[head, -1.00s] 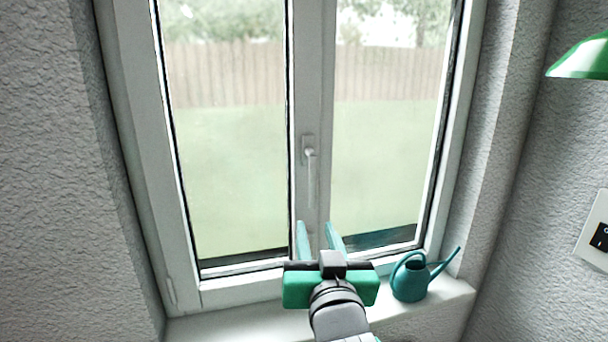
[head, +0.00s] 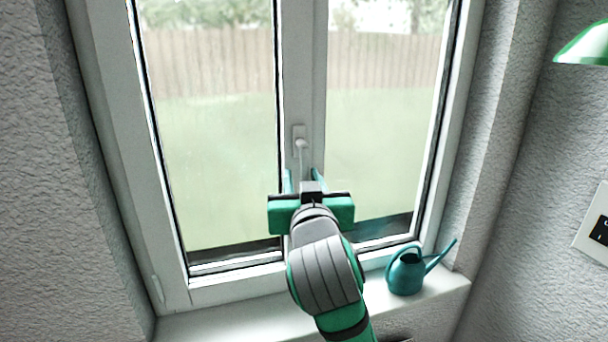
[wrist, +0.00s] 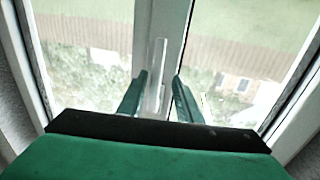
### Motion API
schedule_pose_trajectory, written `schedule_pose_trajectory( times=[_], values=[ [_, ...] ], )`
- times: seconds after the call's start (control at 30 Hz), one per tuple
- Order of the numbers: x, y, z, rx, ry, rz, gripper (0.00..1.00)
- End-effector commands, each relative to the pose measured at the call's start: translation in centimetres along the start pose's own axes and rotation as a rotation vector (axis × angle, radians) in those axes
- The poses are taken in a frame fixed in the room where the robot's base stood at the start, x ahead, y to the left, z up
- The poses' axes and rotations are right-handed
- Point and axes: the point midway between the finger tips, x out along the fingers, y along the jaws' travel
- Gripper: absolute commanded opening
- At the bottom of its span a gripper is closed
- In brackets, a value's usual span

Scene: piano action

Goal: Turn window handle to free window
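The white window handle (head: 301,147) hangs straight down from its plate on the middle post of the window (head: 312,60). Its lower part is partly hidden behind my gripper in the head view. My gripper (head: 303,178) is open, with one teal finger on each side of the handle's lower end. In the wrist view, the handle (wrist: 154,80) stands between the two fingertips of my gripper (wrist: 159,80), closer to the left finger. A gap shows on the right side. Whether the left finger touches the handle I cannot tell. The window looks shut.
A teal watering can (head: 406,273) stands on the white sill (head: 215,322), right of my arm. A green lamp shade (head: 583,47) and a wall switch (head: 598,232) are on the right wall. The sill left of my arm is clear.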

Motion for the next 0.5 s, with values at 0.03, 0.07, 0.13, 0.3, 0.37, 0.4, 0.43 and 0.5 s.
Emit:
schedule_pose_trajectory(
  times=[0.03,0.07,0.13,0.3,0.37,0.4,0.43,0.5],
  values=[
    [0.6,0.3,0.0,0.0,-0.001,0.004,0.32],
    [0.9,0.4,0.0,0.001,-0.001,0.006,0.32],
    [1.5,0.6,-0.1,0.0,0.001,0.008,0.32],
    [2.1,0.7,-0.1,0.0,0.001,0.011,0.32],
    [2.2,0.7,-0.1,0.0,0.001,0.011,0.32],
    [2.2,0.7,-0.1,0.0,0.002,0.01,0.32],
    [2.2,0.7,-0.1,0.0,0.002,0.01,0.32],
    [2.2,0.6,-0.1,0.0,0.001,0.009,0.32]
  ],
)
